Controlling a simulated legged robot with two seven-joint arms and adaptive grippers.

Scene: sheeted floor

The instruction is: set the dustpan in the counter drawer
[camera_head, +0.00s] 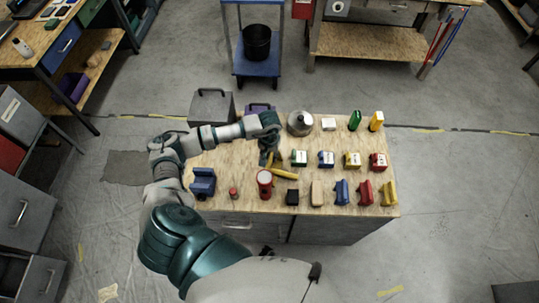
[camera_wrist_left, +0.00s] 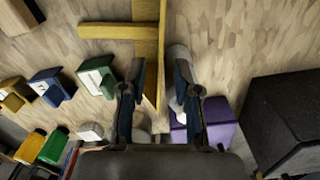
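A yellow T-shaped piece (camera_head: 284,173) lies on the wooden counter top (camera_head: 225,160); it may be the dustpan, but I cannot be sure. It also shows in the left wrist view (camera_wrist_left: 105,31). My left gripper (camera_head: 266,158) points down at its far end. In the left wrist view the fingers (camera_wrist_left: 160,95) are spread apart, with part of the yellow piece between them, nearer the left finger. I cannot tell whether they touch. The counter drawer (camera_head: 237,223) is at the front left of the counter, seen steeply from above, and looks shut. My right gripper is not in view.
Several coloured blocks (camera_head: 326,159) stand on the counter's right half. A red can (camera_head: 264,183), a blue vise-like thing (camera_head: 203,183) and a grey rounded pot (camera_head: 300,123) stand around the gripper. A dark grey box (camera_head: 211,107) and a purple thing (camera_head: 259,107) are at the back left.

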